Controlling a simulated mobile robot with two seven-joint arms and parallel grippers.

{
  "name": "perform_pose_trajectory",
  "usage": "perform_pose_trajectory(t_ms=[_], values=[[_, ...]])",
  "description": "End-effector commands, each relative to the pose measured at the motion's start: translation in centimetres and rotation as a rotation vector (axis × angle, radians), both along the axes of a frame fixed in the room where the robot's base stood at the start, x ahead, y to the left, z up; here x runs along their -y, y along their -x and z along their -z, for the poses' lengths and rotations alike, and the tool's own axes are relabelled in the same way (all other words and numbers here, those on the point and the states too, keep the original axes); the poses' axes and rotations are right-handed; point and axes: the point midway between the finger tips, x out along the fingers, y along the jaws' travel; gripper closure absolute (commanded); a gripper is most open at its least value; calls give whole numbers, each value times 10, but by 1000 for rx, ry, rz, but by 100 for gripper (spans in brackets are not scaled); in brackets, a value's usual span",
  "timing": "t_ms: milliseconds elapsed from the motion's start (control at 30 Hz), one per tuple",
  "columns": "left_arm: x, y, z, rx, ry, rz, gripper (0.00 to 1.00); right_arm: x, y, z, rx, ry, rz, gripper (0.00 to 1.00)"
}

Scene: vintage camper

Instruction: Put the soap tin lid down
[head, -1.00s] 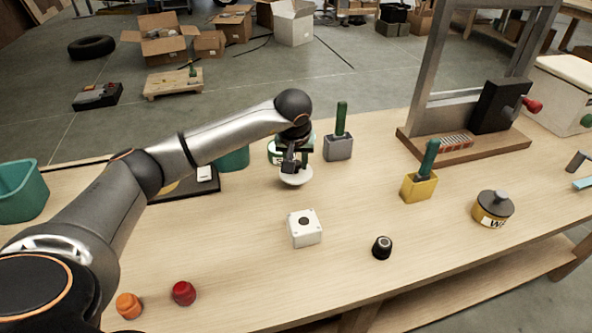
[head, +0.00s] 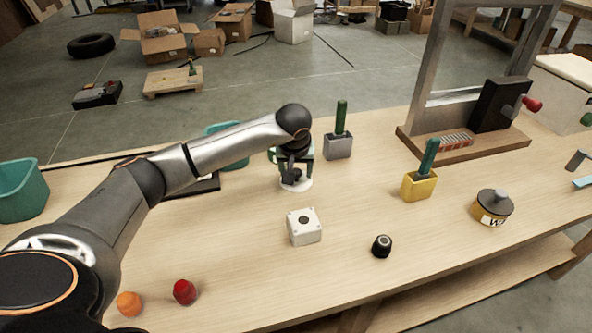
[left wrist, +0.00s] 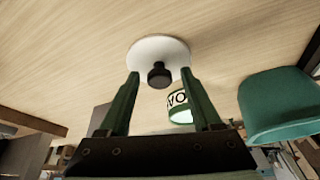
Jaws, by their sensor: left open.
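The soap tin lid is a white disc (left wrist: 176,50) with a black knob (left wrist: 159,75). In the head view the lid (head: 303,186) appears to lie flat on the wooden table, partly hidden by my gripper. My left gripper (left wrist: 160,76) is open, with its green fingers on either side of the knob and gaps visible between them. It also shows in the head view (head: 291,179), above the lid. The soap tin (left wrist: 179,108), green and white with part of its lettering showing, stands just behind the lid; in the head view my gripper mostly hides it.
A grey block with a green handle (head: 338,148) stands right of the gripper. A white box with a black button (head: 304,228) and a black knob (head: 382,246) are nearer. A teal bin (head: 20,192) stands at left.

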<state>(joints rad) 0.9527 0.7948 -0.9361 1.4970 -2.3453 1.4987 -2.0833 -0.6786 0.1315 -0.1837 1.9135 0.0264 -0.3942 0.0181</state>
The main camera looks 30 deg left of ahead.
Motion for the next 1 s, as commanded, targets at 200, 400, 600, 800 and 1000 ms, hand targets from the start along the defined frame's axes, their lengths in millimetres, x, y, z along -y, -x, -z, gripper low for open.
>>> perform_pose_trajectory(t_ms=[200,400,600,800,1000], values=[[1,1,-9,2,0,2,35,0,0,-3,1,0,0,0],[8,13,-46,7,-1,2,35,0,0,-1,1,-1,-1,0],[17,28,-85,6,0,1,35,0,0,1,1,-1,-1,0],[22,37,-108,2,0,-1,35,0,0,2,0,-1,0,0],[23,40,-115,1,-1,0,35,0,0,2,0,-1,0,0]])
